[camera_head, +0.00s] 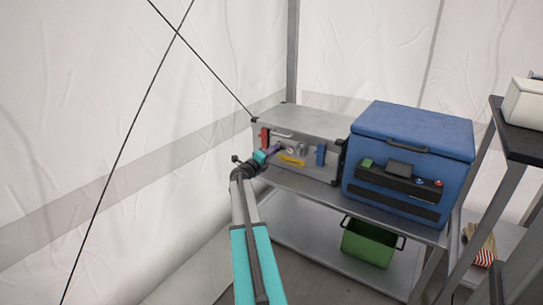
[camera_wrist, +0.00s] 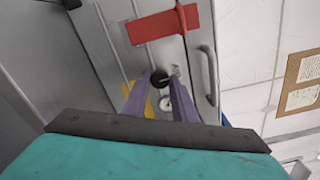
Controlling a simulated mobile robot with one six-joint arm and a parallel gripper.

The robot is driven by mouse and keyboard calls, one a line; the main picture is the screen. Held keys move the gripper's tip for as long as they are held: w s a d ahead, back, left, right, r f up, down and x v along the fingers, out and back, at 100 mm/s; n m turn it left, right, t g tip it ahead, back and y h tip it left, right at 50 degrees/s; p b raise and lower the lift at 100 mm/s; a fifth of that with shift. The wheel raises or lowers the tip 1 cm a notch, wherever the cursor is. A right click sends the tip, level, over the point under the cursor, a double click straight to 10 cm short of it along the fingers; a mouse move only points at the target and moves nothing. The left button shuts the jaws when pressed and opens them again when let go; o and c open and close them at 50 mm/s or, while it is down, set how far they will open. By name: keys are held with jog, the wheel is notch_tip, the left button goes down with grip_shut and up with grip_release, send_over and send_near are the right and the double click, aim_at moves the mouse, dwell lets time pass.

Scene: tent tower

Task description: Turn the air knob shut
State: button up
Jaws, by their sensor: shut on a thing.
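A grey metal box (camera_head: 312,123) with controls on its front stands on the shelf. My gripper (camera_head: 275,149) reaches its front panel. In the wrist view the two purple fingers of my gripper (camera_wrist: 163,76) point at the panel, with a small round black knob (camera_wrist: 160,78) between their tips. The fingers are shut on this knob, which looks like the air knob. Its turn angle cannot be read, as the fingers cover part of it. A pale round part (camera_wrist: 166,103) shows between the fingers, nearer my wrist.
A red handle (camera_wrist: 155,23), a yellow piece (camera_head: 292,160) and a blue piece (camera_head: 320,155) sit near the knob. A blue cooler (camera_head: 415,140) stands to the right on the shelf. A green bin (camera_head: 369,243) is below. The tent wall is at the left.

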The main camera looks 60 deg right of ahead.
jog(key=shift+w+m, duration=0.1)
jog(key=shift+m, duration=0.5)
jog(key=shift+r, duration=0.1)
jog(key=o, duration=1)
jog(key=shift+o, duration=0.2)
jog(key=a+p, duration=0.2)
jog(key=a, duration=1.1)
jog(key=shift+a, duration=0.35)
